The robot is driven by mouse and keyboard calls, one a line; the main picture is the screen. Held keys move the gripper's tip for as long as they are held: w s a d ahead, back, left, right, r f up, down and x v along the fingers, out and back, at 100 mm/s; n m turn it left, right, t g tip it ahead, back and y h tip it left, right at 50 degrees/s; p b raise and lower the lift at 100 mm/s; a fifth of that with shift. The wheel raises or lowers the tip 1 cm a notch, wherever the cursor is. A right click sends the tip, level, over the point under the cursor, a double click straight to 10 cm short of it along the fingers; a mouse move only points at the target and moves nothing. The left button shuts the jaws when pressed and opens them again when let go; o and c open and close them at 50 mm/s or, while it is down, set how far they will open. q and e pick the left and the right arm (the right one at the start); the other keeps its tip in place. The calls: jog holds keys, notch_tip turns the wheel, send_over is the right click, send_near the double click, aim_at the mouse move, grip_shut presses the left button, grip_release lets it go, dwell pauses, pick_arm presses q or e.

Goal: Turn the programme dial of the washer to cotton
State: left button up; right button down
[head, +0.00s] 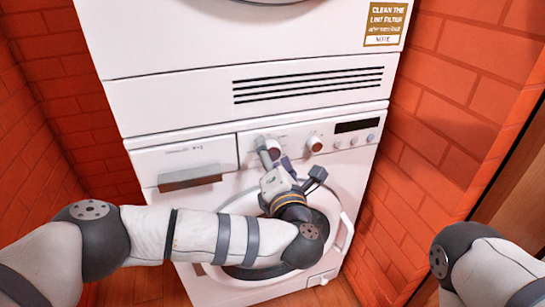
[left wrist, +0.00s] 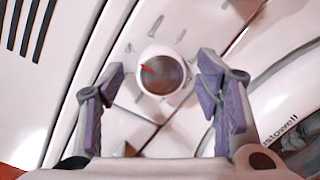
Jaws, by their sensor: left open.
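The white washer (head: 228,204) stands below another white machine. Its programme dial (head: 272,147) is a round knob on the control panel, partly hidden by my left gripper (head: 276,161) in the head view. In the left wrist view the dial (left wrist: 165,76) has a brownish face, a pale rim and a red pointer toward the upper left. Small marks surround it, too small to read. My left gripper is open, with one purple-padded finger on each side of the dial and visible gaps. My right gripper is out of view; only part of that arm shows.
A second knob (head: 315,144), a dark display (head: 357,125) and small buttons are to the right on the panel. A detergent drawer (head: 190,177) is at left. The round door (head: 334,217) is below, behind my left arm. Orange brick walls (head: 440,130) stand close on both sides.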

pick_arm(q)
jog(key=c, duration=1.2)
jog(key=shift+r, duration=0.1)
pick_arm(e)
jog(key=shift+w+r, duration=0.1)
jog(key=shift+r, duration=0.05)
